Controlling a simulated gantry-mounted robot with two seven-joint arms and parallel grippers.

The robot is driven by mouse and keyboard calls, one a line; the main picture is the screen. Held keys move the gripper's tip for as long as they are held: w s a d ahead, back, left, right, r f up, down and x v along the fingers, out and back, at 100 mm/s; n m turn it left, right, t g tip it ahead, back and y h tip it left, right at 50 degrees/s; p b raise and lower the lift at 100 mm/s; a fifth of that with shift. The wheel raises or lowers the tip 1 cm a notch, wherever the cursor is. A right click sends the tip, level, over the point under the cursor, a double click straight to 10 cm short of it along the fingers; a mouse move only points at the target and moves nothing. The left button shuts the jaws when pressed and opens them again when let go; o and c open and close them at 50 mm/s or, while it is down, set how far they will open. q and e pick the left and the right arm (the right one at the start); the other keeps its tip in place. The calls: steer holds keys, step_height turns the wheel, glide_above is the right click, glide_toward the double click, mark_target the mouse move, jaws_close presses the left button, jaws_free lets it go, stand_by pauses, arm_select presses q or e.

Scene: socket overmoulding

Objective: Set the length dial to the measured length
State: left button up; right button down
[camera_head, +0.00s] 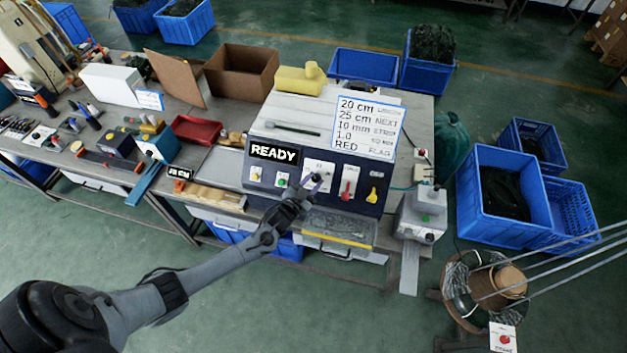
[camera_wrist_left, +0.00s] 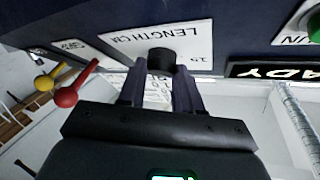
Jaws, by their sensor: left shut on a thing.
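The length dial (camera_wrist_left: 161,61) is a black knob on a white plate marked LENGTH CM (camera_wrist_left: 196,50) on the machine's dark front panel. My left gripper (camera_wrist_left: 160,88) is at the dial, its two fingers on either side of the knob, shut on it. In the head view my left gripper (camera_head: 313,186) reaches the panel and covers most of the dial. The dial's pointer setting cannot be read. The machine's display (camera_head: 274,153) reads READY. A small display (camera_head: 179,173) on the bench reads about 20 CM. My right gripper is not in view.
A white card (camera_head: 367,124) on the machine lists 20 cm, 25 cm NEXT, 10 mm, 1.0 and RED. A red lever (camera_head: 348,184) and a yellow lever (camera_head: 374,193) stand right of the dial. A tray (camera_head: 338,228) sits below the panel. Blue crates (camera_head: 500,195) stand right.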

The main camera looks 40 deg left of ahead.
arm_select(q)
steer(key=m+h, duration=0.2)
steer(key=m, duration=0.1)
steer(key=shift+a+r+m+g+h+p, duration=0.2)
steer(key=shift+m+g+h+p, duration=0.1)
steer(key=shift+g+p, duration=0.1)
steer(key=shift+m+g+h, duration=0.7)
steer(key=shift+m+h, duration=0.4)
steer(key=shift+m, duration=0.7)
steer(key=o, duration=1)
steer(key=shift+o, duration=0.2)
steer(key=v, duration=1)
steer(key=shift+s+a, duration=0.2)
steer(key=shift+s, duration=0.1)
